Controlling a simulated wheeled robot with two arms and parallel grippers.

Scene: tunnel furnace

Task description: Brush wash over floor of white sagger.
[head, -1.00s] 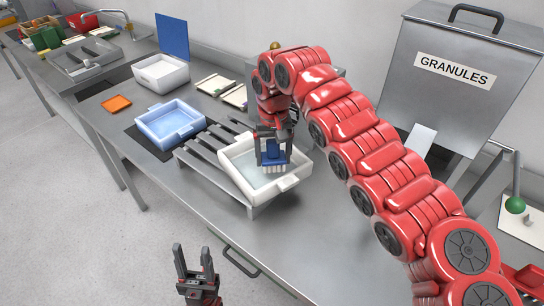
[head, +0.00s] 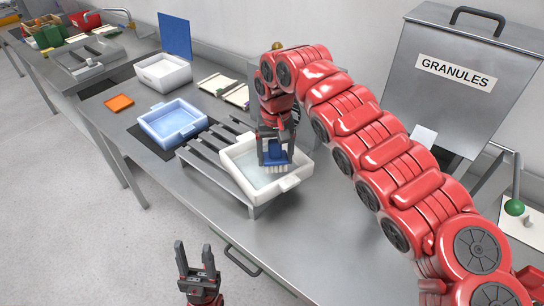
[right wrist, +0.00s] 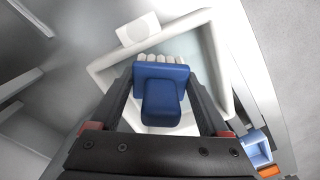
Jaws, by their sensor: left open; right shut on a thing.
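The white sagger (head: 237,179) sits tilted at the end of a slatted metal rack, its floor covered with a pale bluish-grey film. My right gripper (head: 274,150) reaches down into it and is shut on a blue brush (head: 275,156) with pale bristles. The bristles are at the sagger's floor; whether they press on it I cannot tell. In the right wrist view the brush (right wrist: 160,95) is between the fingers, with the sagger wall (right wrist: 100,68) around it. My left gripper (head: 197,258) is open and empty, low in front of the bench.
A blue tray (head: 172,124) on a dark mat stands left of the slatted rack (head: 207,158). A granules bin (head: 460,75) stands at right. The bench front is clear.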

